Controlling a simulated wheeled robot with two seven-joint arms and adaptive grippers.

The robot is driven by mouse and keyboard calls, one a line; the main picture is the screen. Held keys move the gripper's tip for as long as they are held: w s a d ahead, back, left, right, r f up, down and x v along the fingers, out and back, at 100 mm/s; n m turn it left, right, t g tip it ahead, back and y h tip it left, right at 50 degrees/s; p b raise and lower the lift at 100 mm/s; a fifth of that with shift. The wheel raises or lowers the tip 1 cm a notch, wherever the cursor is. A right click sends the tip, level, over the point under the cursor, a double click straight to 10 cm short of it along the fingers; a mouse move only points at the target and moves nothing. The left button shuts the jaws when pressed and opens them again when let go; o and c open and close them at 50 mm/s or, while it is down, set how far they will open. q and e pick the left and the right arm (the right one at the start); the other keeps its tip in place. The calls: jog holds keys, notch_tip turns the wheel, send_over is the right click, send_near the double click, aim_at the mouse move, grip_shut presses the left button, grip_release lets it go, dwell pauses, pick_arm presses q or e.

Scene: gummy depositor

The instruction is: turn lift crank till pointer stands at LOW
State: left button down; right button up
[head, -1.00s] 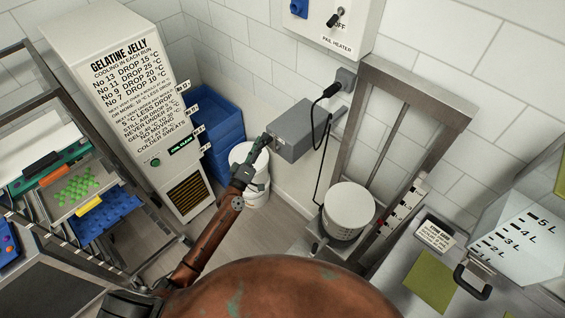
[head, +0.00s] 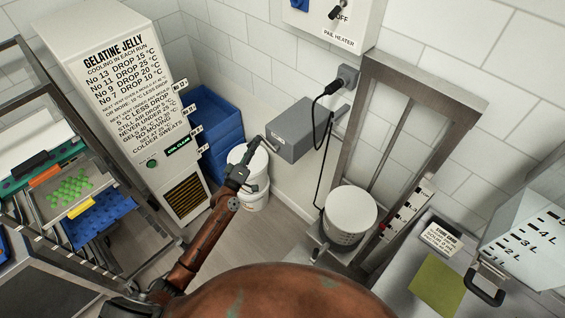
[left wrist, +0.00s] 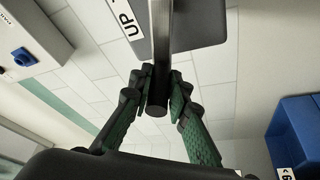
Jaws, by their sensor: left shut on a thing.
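The grey lift gearbox (head: 303,132) is on the wall left of the lift frame. Its crank (head: 263,142) sticks out at the left. My left gripper (head: 240,170) is shut on the crank's dark handle, which shows between the fingers in the left wrist view (left wrist: 157,103). An "UP" label (left wrist: 126,17) is on the gearbox there. The lift (head: 372,150) carries a white-lidded pail (head: 350,212) low in its frame. A scale plate (head: 405,210) stands right of the pail, with a red pointer (head: 388,226) near its lower part; its small words are unreadable. My right gripper is out of view.
White buckets (head: 252,185) and blue crates (head: 218,135) stand behind my left gripper. A cable (head: 318,165) hangs beside the gearbox. The cooling cabinet (head: 125,90) is at the left, a bench with a yellow-green sheet (head: 437,285) at the right.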

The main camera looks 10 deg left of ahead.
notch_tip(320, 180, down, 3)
jog(key=b, duration=0.3)
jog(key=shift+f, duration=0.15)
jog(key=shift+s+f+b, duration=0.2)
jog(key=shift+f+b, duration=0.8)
jog(key=shift+b, duration=0.1)
